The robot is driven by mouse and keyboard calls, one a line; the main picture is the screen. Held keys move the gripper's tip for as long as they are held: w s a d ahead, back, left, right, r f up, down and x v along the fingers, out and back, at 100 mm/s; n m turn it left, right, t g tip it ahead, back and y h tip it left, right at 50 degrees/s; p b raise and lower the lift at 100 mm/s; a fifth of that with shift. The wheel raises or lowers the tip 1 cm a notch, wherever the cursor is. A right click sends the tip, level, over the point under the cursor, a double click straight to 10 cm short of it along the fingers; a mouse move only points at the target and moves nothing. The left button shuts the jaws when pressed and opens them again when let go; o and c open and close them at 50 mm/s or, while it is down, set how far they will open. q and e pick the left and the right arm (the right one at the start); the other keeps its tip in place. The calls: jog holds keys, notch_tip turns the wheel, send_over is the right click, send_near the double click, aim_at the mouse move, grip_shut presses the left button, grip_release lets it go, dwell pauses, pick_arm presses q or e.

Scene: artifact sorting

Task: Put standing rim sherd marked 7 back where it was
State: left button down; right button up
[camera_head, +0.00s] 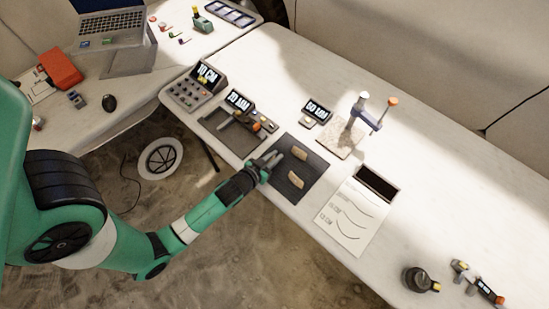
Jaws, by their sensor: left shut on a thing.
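My left gripper (271,158) reaches in from the left, over the left edge of the dark mat (305,193). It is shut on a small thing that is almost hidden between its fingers. I cannot tell its shape or read a mark on it. Two tan sherds lie apart on the mat, one farther back (299,155) and one nearer the front (295,180). Both are to the right of the gripper and clear of it. No 7 can be read on either. My right gripper is not in view.
Left of the mat are a dark tray (229,132) with a tool and a display box (194,88). A drawn sheet (350,217) lies right.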

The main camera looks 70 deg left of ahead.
pick_arm(q)
jog(key=shift+f, duration=0.1)
jog(key=c, duration=0.8)
grip_release()
jog(key=shift+c, duration=0.2)
jog(key=shift+s+d+r, duration=0.2)
jog(key=shift+r, duration=0.2)
jog(key=p+v, duration=0.1)
jog(key=v, duration=0.9)
jog(key=shift+s+d+p, duration=0.15)
jog(key=shift+s+p, duration=0.05)
jog(key=shift+p, duration=0.1)
jog(key=shift+s+d+r, duration=0.15)
jog(key=shift+s+r, duration=0.1)
jog(key=shift+s, duration=0.1)
